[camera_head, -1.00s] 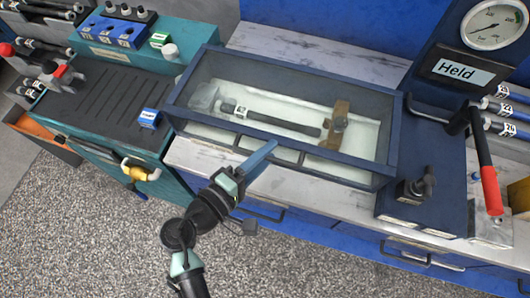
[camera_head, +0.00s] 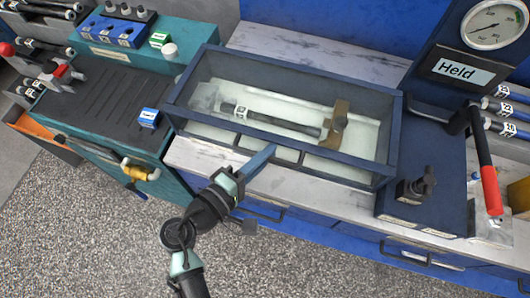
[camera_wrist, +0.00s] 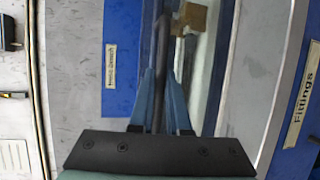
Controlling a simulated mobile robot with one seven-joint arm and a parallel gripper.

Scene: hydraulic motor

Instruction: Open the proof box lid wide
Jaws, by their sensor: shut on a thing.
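The proof box (camera_head: 385,172) is a dark blue box on the bench. Its lid (camera_head: 290,147) is a dark blue frame with a clear pane and lies down over the box; I cannot tell whether there is a small gap. A dark handle bar (camera_head: 222,133) runs along the lid's front edge. My gripper (camera_head: 262,158) is at the front middle of the lid. In the wrist view its blue fingers (camera_wrist: 160,98) are shut on the dark bar (camera_wrist: 161,55). A hose with a white tag (camera_head: 270,122) and a brass block (camera_head: 335,125) show through the pane.
A gauge panel with a "Held" sign (camera_head: 462,70) and a red-handled lever (camera_head: 488,180) stand right of the box. A teal bench (camera_head: 95,110) with a small blue block (camera_head: 149,118) is at left. Marble bench top (camera_head: 310,52) behind the box is clear.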

